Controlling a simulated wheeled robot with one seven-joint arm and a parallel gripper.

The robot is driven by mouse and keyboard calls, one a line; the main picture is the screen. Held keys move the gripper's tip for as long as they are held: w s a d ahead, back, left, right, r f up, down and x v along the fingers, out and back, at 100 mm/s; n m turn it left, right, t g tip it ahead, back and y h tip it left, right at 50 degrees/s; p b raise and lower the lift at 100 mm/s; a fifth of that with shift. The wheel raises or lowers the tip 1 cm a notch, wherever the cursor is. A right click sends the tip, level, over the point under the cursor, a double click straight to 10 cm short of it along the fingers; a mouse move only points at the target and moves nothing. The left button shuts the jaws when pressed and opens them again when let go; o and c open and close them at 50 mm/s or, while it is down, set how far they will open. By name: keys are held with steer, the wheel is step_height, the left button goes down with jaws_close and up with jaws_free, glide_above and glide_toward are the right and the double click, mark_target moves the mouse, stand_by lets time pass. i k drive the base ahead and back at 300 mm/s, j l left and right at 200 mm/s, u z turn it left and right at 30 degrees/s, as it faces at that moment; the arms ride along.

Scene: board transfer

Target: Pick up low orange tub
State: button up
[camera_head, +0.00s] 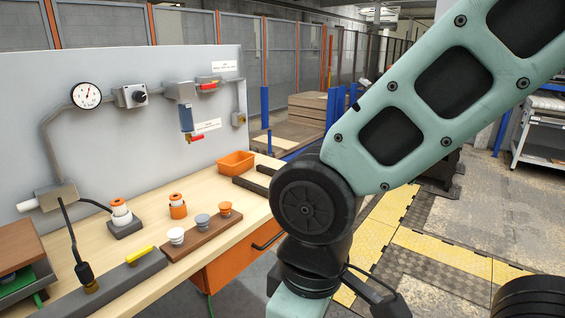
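The low orange tub (236,163) sits upright on the wooden bench (160,203) toward its far end, close to the grey back panel. It looks like an open rectangular container; I cannot see anything in it. My arm, in pale green and black, fills the middle and right of the view, to the right of the tub and apart from it. My gripper is not recognisable in this view, so what it holds cannot be seen.
A brown board (202,235) with several small knobs lies nearer on the bench. Dark bars (258,180) lie right of the tub. An orange and white cylinder (178,206) stands nearby. Gauge (87,96) and valve fittings (186,105) project from the panel. An orange drawer (235,262) is below.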

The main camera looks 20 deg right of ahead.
mark_target(238, 161)
steer(key=z, duration=0.15)
steer(key=i+l+u, duration=0.25)
steer(key=i, duration=0.4)
steer(key=i+l+u, duration=0.2)
steer(key=i+l, duration=0.2)
steer(key=i, duration=0.2)
steer(key=i+l+u, duration=0.25)
steer(key=i+l, duration=0.25)
steer(key=i, duration=0.05)
